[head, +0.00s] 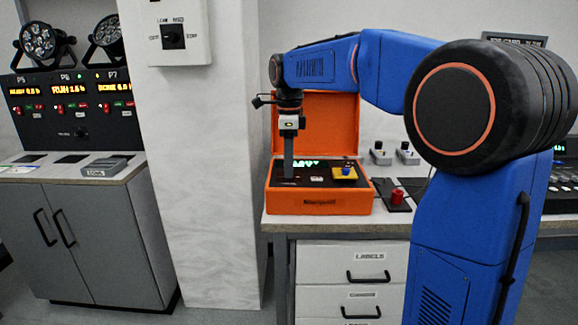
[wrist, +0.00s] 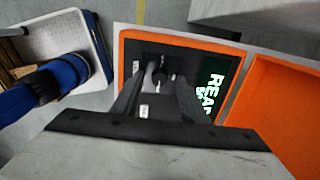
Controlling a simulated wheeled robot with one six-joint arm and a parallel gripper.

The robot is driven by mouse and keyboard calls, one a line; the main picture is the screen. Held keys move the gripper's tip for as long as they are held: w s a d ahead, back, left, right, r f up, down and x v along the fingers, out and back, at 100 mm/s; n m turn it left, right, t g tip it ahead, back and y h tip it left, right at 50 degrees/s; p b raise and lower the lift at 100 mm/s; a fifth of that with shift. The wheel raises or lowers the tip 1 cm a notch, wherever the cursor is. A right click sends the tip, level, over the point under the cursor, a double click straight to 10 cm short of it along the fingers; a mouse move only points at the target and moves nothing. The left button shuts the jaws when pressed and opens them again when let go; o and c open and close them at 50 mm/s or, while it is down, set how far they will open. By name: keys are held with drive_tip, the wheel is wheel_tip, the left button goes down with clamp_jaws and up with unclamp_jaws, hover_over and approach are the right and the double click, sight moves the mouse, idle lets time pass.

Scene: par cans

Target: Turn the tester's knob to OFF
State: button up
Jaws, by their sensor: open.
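The tester is an open orange case (head: 318,205) on the bench, with a black panel and a lit green display. In the wrist view the same orange rim (wrist: 180,42) frames the panel, and the display (wrist: 209,92) reads part of a word, "REA". A dark knob (wrist: 160,78) lies on the panel between my fingers in that view; its pointer setting is too small to tell. My gripper (head: 288,178) points down over the left part of the panel. Its fingers (wrist: 159,84) are apart, on either side of the knob; whether they touch it I cannot tell.
The case's raised lid (head: 335,115) stands behind my gripper. A yellow block with a blue top (head: 344,173) is at the panel's right. A red button box (head: 397,197) sits right of the case. A wall switch box (head: 190,50) is on the pillar at left.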

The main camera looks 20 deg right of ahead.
drive_tip(key=shift+f, duration=0.45)
clamp_jaws()
